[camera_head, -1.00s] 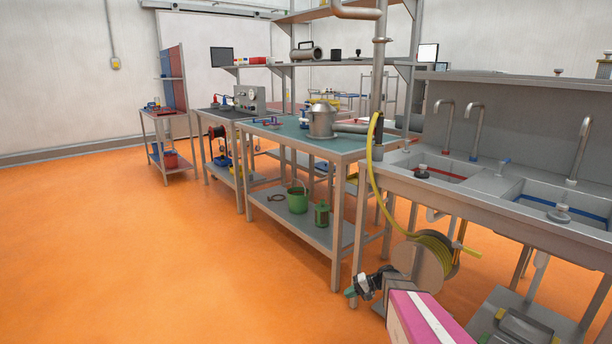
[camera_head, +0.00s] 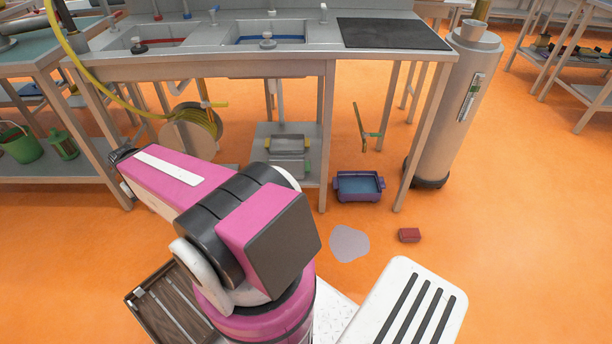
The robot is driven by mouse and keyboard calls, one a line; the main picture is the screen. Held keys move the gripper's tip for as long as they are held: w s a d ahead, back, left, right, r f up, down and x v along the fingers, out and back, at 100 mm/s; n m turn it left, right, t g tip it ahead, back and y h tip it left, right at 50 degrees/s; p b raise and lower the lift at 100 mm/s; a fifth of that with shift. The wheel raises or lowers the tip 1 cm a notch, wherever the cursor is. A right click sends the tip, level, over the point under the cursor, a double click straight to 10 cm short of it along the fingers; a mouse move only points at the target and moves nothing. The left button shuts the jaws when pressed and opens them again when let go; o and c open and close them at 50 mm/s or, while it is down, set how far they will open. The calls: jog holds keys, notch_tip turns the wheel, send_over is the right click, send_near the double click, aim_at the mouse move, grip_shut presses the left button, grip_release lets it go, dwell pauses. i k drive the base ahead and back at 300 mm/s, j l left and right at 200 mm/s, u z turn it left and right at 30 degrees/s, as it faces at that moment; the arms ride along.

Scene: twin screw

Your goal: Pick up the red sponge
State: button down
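A small red block (camera_head: 409,235), which looks like the red sponge, lies on the orange floor right of centre. It is just right of a pale grey puddle (camera_head: 349,243). My pink and black arm stands in the lower middle and reaches away to the left. The end of my arm, with my gripper (camera_head: 122,157), points toward the sink table's left leg, far to the left of the sponge. The gripper is small and dark here, and its fingers cannot be made out. I see nothing held in it.
A blue and purple basin (camera_head: 358,186) sits on the floor behind the puddle. The steel sink table (camera_head: 230,66) stands across the back, its legs near the basin. A grey cylinder (camera_head: 455,110) stands at its right end. The floor right of the sponge is clear.

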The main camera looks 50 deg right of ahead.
aim_at(407, 235)
jog(key=j+z, duration=0.1)
jog(key=z, duration=3.35)
jog(key=k+l, duration=0.2)
jog(key=k, duration=0.25)
jog(key=k+l, duration=0.2)
jog(key=k, duration=0.3)
jog(key=k+l, duration=0.2)
jog(key=k, duration=0.25)
jog(key=k+l, duration=0.2)
jog(key=k, duration=0.25)
jog(key=k+l, duration=0.2)
jog(key=k, duration=0.25)
jog(key=i+j+z, duration=0.15)
jog(key=i+j, duration=0.55)
jog(key=i, duration=0.15)
jog(key=i+j+z, duration=0.15)
jog(key=i+j, duration=0.6)
jog(key=i+j+z, duration=0.15)
jog(key=i+j, duration=0.65)
jog(key=j, duration=0.1)
